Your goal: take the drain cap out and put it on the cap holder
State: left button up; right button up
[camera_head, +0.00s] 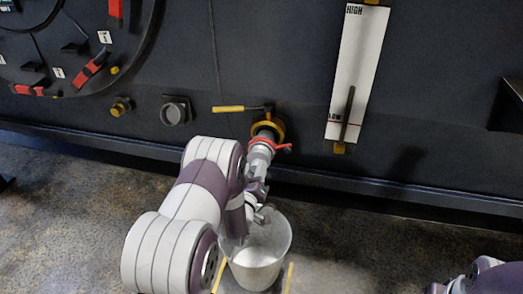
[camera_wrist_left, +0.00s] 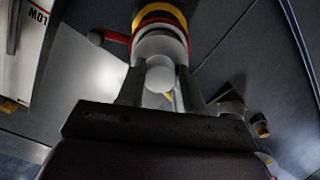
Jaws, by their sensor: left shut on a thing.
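The drain pipe comes out of the dark wall with a yellow ring (camera_head: 272,127) and a red clamp lever (camera_head: 284,148). The pale drain cap (camera_head: 262,146) is at the pipe's outer end; in the left wrist view its round white knob (camera_wrist_left: 160,75) shows below the red and yellow rings. My left gripper (camera_head: 257,190) reaches up to it from below. In the left wrist view its two fingers stand on either side of the knob, shut on it. The cap appears in line with the pipe; I cannot tell whether it is seated. I cannot identify the cap holder for certain.
A whitish bucket (camera_head: 258,262) stands on the floor below the pipe, close under my left gripper. A yellow valve handle (camera_head: 229,108) is above the pipe. A grey fitting (camera_head: 175,111) and a brass knob (camera_head: 121,106) are left on the wall. A level gauge (camera_head: 356,70) hangs to the right.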

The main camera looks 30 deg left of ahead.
pick_arm(q)
jog(key=shift+p+v, duration=0.6)
jog(key=shift+v, duration=1.8)
